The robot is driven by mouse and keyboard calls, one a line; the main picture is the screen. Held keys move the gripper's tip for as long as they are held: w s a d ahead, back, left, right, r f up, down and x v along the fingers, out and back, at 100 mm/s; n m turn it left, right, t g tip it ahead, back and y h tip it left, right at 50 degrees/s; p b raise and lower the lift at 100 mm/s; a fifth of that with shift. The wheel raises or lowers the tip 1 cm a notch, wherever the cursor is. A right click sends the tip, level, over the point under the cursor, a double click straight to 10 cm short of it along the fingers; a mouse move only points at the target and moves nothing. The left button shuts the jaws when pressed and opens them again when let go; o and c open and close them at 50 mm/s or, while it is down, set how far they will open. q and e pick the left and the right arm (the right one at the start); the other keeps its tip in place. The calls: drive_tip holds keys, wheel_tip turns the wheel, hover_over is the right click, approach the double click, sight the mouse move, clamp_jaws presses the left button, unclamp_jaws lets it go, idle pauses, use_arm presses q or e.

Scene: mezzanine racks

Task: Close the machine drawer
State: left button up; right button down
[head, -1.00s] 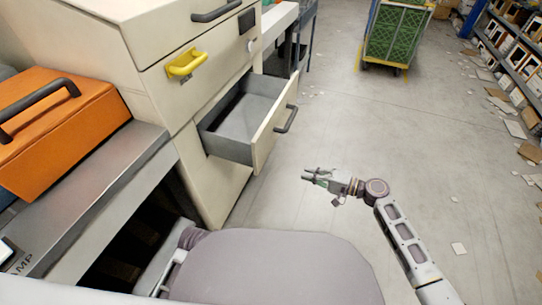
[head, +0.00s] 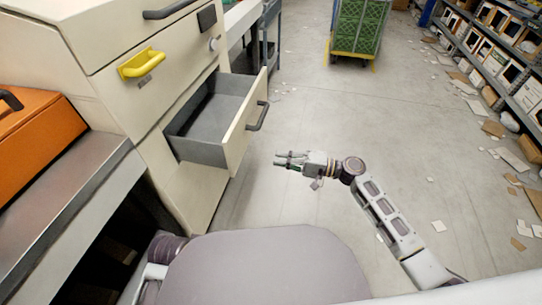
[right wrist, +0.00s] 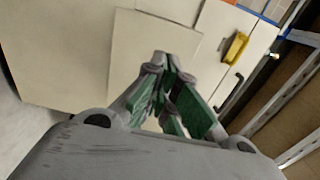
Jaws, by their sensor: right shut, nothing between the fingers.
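The machine drawer (head: 240,125) stands pulled out of the cream cabinet (head: 110,85) in the head view, its grey inside empty. A dark bar handle (head: 257,116) is on its front. My right gripper (head: 278,160) is shut and empty, in front of the drawer and below its handle in the picture, apart from it. In the right wrist view the gripper's green-padded fingers (right wrist: 163,62) point at pale panels; I cannot tell which one is the drawer front. My left gripper is not in view.
A yellow handle (head: 141,63) is on the cabinet above the drawer. An orange case (head: 35,140) sits on a metal bench (head: 75,185) at left. A green cart (head: 357,28) stands at the back, and shelving (head: 490,45) at right. The floor between is mostly clear, with scattered papers.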

sight(235, 150)
drive_tip(key=b+x, duration=0.1)
drive_tip(key=x, duration=1.1)
drive_tip(key=shift+b, duration=0.3)
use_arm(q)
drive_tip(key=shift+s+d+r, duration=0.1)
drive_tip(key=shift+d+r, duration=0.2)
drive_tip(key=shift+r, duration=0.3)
use_arm(e)
drive_tip(key=shift+w+a, duration=0.25)
drive_tip(key=shift+a, duration=0.35)
drive_tip(key=shift+a, duration=0.1)
